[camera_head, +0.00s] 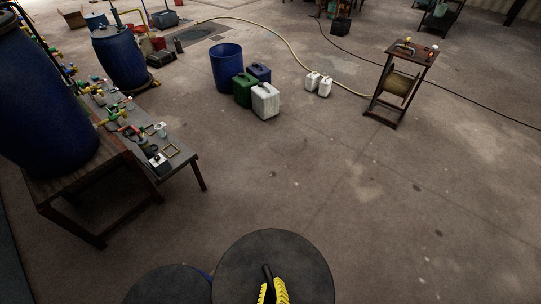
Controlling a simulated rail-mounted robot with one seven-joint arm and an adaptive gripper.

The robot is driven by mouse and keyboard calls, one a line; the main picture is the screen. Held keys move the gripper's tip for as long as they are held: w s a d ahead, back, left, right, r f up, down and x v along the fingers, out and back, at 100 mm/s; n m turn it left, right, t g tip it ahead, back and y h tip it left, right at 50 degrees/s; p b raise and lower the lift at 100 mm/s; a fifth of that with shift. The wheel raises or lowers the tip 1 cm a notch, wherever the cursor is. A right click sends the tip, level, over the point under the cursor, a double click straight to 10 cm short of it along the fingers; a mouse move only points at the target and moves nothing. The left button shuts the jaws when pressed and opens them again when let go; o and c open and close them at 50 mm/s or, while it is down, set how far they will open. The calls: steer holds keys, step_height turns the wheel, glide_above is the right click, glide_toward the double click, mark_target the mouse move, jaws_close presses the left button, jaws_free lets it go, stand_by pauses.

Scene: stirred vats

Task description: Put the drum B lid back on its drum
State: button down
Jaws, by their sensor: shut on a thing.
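A dark grey round lid (305,258) fills the bottom centre of the view. My gripper (273,291) has yellow fingers and is shut on the dark upright handle (267,273) in the middle of this lid. A second dark disc (165,287) lies to its left, partly cut off by the bottom edge. A sliver of blue (207,275) shows between the two discs. What is under the held lid is hidden, so I cannot tell whether it rests on a drum or hangs above one. No drum label is readable.
A bench (186,151) with fittings and large blue vats (37,103) stands at the left. A blue open-topped tub (226,70) and several jerrycans (265,101) stand at the back centre. A small wooden stand (409,60) and hose are back right. The right floor is clear.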

step_height(320, 180, up, 9)
steer(key=s+p, duration=0.1)
steer(key=p, duration=0.8)
steer(key=shift+a+f, duration=0.15)
steer(key=shift+a, duration=0.25)
